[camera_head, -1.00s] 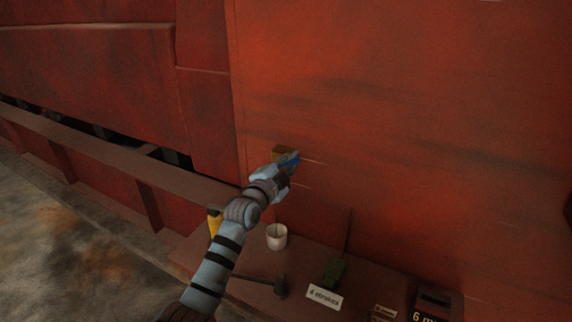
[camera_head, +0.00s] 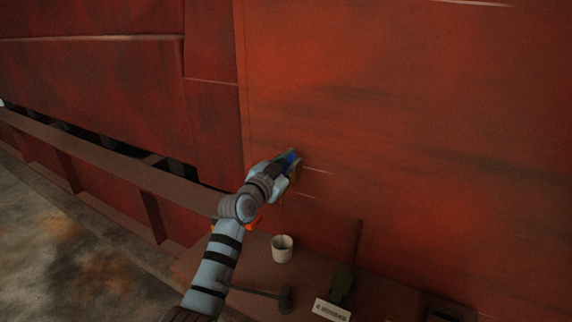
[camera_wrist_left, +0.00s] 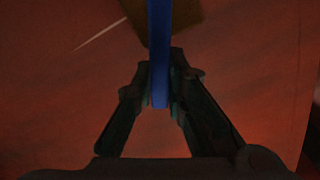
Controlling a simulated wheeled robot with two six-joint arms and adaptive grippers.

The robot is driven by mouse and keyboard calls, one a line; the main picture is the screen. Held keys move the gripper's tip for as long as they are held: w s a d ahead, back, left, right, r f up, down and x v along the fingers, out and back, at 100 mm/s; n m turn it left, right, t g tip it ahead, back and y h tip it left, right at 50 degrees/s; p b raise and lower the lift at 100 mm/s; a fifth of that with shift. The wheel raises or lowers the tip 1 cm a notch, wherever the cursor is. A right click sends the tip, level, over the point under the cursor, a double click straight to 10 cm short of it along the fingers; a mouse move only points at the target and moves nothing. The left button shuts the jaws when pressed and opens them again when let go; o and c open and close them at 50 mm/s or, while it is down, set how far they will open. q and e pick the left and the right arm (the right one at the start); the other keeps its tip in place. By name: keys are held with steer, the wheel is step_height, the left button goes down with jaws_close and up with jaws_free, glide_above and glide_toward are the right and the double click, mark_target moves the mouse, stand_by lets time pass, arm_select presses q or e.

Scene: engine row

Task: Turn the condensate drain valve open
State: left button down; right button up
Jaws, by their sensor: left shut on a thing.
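The condensate drain valve is on the red wall, with a blue lever (camera_head: 291,157) and a dull yellow body mostly hidden behind my gripper in the head view. In the left wrist view the blue lever (camera_wrist_left: 159,55) runs down from the top between my fingers, with the brownish-yellow body (camera_wrist_left: 187,22) behind it. My left gripper (camera_head: 289,166) is at the valve. Its two fingers (camera_wrist_left: 161,92) are closed on the lower part of the lever. My right gripper is not in view.
A brown ledge below the valve holds a white cup (camera_head: 282,250), a dark hammer (camera_head: 286,298), a dark green object (camera_head: 341,287) and a white label (camera_head: 331,310). A brown rail (camera_head: 105,160) runs along the left. An orange-yellow thing is partly hidden behind my arm.

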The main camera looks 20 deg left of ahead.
arm_select(q)
steer(key=n, duration=0.1)
steer(key=a+n, duration=0.1)
steer(key=shift+w+a+r+n, duration=0.1)
steer(key=shift+w+r+n, duration=0.05)
steer(key=shift+r+n, duration=0.15)
steer(key=shift+w+a+n, duration=0.1)
steer(key=shift+a+n, duration=0.5)
steer(key=shift+n, duration=0.6)
steer(key=shift+f, duration=0.1)
steer(key=c, duration=1.7)
jaws_free()
steer(key=shift+w, duration=0.1)
steer(key=shift+o, duration=0.5)
steer(key=shift+w+f, duration=0.15)
steer(key=shift+w, duration=0.05)
steer(key=shift+s, duration=0.1)
steer(key=v, duration=1.2)
